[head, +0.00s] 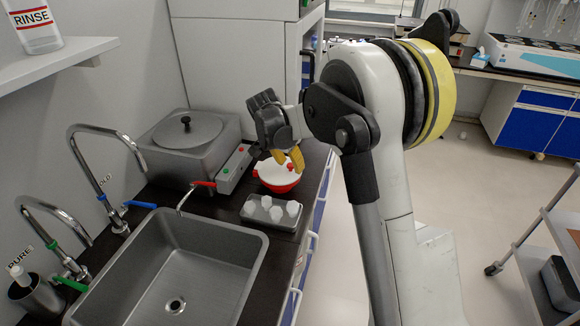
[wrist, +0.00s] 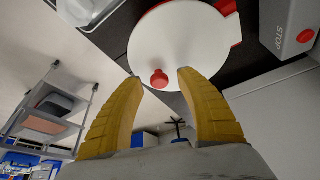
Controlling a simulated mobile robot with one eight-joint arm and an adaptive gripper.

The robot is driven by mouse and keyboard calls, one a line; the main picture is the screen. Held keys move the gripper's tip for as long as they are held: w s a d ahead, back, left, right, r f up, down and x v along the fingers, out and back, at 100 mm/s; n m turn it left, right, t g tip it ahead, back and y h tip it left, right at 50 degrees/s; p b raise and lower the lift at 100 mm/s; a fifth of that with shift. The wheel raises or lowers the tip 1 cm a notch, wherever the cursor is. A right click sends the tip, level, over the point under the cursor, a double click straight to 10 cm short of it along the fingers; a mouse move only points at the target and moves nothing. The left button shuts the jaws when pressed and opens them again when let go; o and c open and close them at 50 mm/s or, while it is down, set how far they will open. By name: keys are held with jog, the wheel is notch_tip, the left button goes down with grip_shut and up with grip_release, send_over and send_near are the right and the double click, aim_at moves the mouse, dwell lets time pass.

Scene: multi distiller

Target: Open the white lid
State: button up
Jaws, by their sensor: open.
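The round white lid (head: 271,175) sits on a red pot (head: 279,188) on the dark counter, and looks closed. In the wrist view the white lid (wrist: 185,40) fills the top middle, with a small red knob (wrist: 159,79) on it. My gripper (head: 289,160) is above the lid in the head view, its yellow fingers pointing down. In the wrist view my gripper (wrist: 160,76) is open and empty, with the knob showing between its fingertips. I cannot tell how much height separates them.
A grey distiller box (head: 185,145) with a control panel (head: 235,168) stands left of the pot. A grey rack (head: 258,222) with small white cups sits in front of it. A steel sink (head: 175,275) is nearer, and the counter's edge is close on the right.

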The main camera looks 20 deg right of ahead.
jog(key=shift+c, duration=0.5)
grip_shut()
jog(key=shift+w+r, duration=0.1)
jog(key=shift+r, duration=0.1)
